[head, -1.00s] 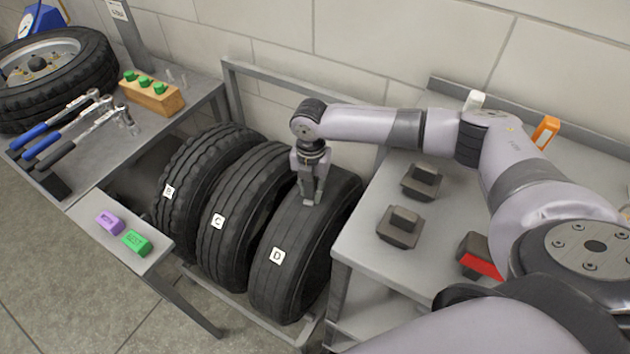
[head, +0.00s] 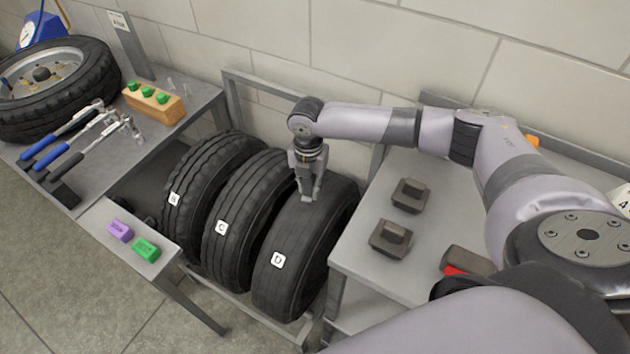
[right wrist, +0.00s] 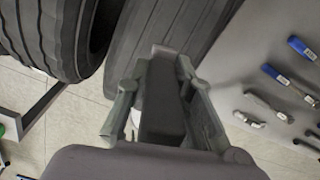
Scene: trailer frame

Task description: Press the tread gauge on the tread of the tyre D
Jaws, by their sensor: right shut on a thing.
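Tyre D (head: 298,265) stands upright at the right end of a row of black tyres, with a white D label on its tread. My right gripper (head: 308,192) points down at the upper tread of tyre D. In the right wrist view its fingers (right wrist: 160,95) are shut on a dark grey block (right wrist: 162,110), which seems to be the tread gauge. The gauge's tip lies over the grooved tyre tread (right wrist: 150,35). I cannot tell whether it touches the tread. My left gripper is not in view.
Tyres C (head: 232,240) and B (head: 187,215) stand left of D. A grey table (head: 350,262) with dark blocks (head: 410,195) is close on the right. A small shelf with purple (head: 120,230) and green (head: 146,249) blocks and a tool bench are left.

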